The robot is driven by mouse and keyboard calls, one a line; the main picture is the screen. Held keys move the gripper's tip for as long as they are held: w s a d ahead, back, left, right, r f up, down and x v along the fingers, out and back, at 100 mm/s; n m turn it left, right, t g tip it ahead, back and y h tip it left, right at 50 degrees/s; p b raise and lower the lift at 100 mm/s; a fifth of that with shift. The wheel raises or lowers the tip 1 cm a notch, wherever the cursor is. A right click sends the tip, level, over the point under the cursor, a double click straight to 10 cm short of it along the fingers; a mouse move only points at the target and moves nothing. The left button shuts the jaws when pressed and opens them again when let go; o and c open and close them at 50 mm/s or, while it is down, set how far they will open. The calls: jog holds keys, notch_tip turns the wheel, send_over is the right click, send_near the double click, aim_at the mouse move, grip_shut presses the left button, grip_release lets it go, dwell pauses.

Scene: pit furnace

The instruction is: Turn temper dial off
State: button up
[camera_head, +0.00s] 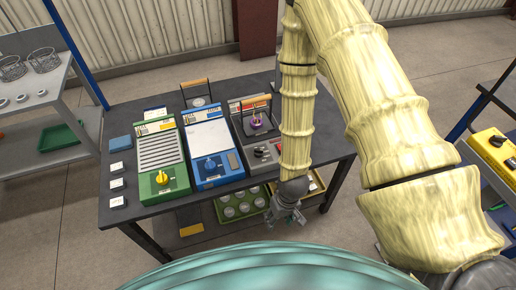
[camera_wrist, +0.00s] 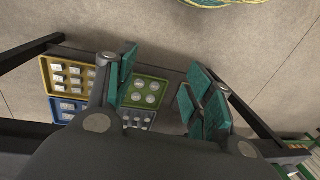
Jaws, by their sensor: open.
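Three control units stand on a dark table (camera_head: 145,211) in the head view. The green unit (camera_head: 146,189) has a yellow dial (camera_head: 162,179). The blue unit (camera_head: 207,134) has a blue dial (camera_head: 210,164). The red and grey unit (camera_head: 235,120) has dark knobs (camera_head: 260,152) and is partly hidden behind my arm. The labels are too small to read, so I cannot tell which dial is the temper dial. My gripper (camera_head: 287,215) hangs at the table's front edge, right of the dials and apart from them. In the wrist view my gripper (camera_wrist: 161,84) is open and empty.
Below the tabletop are a green tray (camera_head: 222,217) of round pieces and, in the wrist view, a yellow tray (camera_wrist: 47,76) of pale blocks. White tags (camera_head: 117,184) lie on the table's left. A grey shelf (camera_head: 60,88) stands at left; a yellow unit (camera_head: 490,150) at right.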

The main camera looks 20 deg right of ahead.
jog(key=w+a+r+n+b, duration=0.15)
jog(key=w+r, duration=0.45)
jog(key=w, duration=0.7)
notch_tip(320, 180, up, 13)
jog(key=n+h, duration=0.2)
send_over(259, 149)
jog(key=shift+m, duration=0.25)
jog(key=shift+s+a+f+p, duration=0.1)
jog(key=shift+f+p, duration=0.75)
jog(key=shift+f, duration=4.6)
jog(key=c, duration=1)
